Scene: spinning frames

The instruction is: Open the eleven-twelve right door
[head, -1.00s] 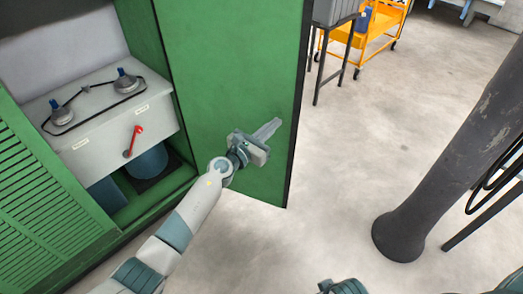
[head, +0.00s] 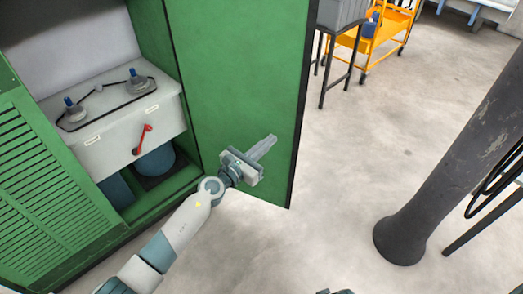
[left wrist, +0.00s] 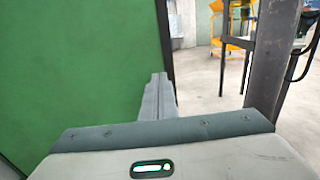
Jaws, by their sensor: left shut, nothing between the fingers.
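The green right door (head: 235,75) of the cabinet stands swung open in the head view, its dark free edge on the right. It also fills the left of the left wrist view (left wrist: 75,70). My left gripper (head: 266,145) is in front of the door's inner face, near its lower part, with its fingers together and empty. The fingers also show in the left wrist view (left wrist: 158,97). I cannot tell whether they touch the door. My right gripper is not clearly shown; only a bit of my own body shows at the bottom edge. No door label is readable.
Inside the cabinet is a grey box (head: 130,125) with a red lever (head: 142,140). A louvred green door (head: 45,190) is at left. A dark column (head: 450,165) stands at right. A yellow cart (head: 370,40) and grey bin (head: 343,14) are behind. Floor between is clear.

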